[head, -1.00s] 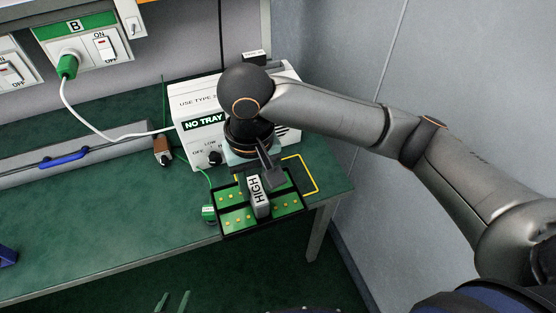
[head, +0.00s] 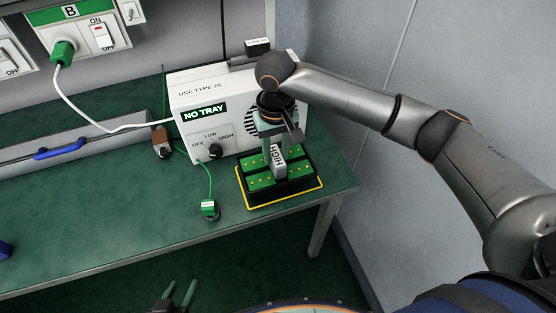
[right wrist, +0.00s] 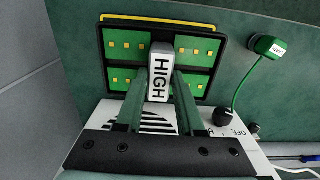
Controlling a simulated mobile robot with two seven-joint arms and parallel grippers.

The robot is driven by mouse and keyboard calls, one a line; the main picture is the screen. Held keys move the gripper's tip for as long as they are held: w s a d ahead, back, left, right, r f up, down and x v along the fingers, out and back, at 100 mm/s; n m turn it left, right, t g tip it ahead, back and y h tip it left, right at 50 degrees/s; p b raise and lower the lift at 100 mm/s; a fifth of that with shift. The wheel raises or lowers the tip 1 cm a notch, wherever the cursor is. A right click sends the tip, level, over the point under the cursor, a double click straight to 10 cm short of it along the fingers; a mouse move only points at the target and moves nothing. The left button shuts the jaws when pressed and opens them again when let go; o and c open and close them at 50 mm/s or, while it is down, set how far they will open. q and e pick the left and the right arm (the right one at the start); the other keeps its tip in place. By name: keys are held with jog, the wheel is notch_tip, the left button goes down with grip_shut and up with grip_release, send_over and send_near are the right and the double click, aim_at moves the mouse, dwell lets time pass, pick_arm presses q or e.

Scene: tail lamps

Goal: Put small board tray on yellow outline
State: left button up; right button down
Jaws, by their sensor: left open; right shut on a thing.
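The small board tray (head: 262,183) is black with green boards with yellow dots and an upright grey handle marked HIGH (head: 280,160). My right gripper (head: 275,150) is shut on this handle from above. The tray lies over the yellow outline (head: 290,199), whose line shows along the tray's front and right edges. In the right wrist view the tray (right wrist: 215,85) has the yellow line (right wrist: 160,19) just beyond its front edge. I cannot tell whether the tray touches the table. My left gripper (head: 178,292) is open and empty at the bottom edge, away from the tray.
A white box (head: 190,95) marked NO TRAY with a knob stands behind the tray. A green plug (head: 209,208) on a cord lies to the left of the tray.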

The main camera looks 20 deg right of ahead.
aim_at(278, 152)
jog(key=shift+w+d+f, duration=0.2)
jog(key=shift+f, duration=0.05)
jog(key=shift+w+d+f+b, duration=0.1)
jog(key=shift+f+b, duration=0.05)
jog(key=shift+f, duration=0.75)
jog(key=shift+w+d+f+b, duration=0.1)
jog(key=shift+f+b, duration=0.05)
jog(key=shift+f, duration=0.7)
jog(key=shift+f, duration=0.15)
jog(key=c, duration=0.5)
grip_release()
notch_tip(278, 152, up, 12)
jog(key=shift+a+r+p, duration=0.1)
jog(key=shift+r+p, duration=0.05)
jog(key=shift+p, duration=0.65)
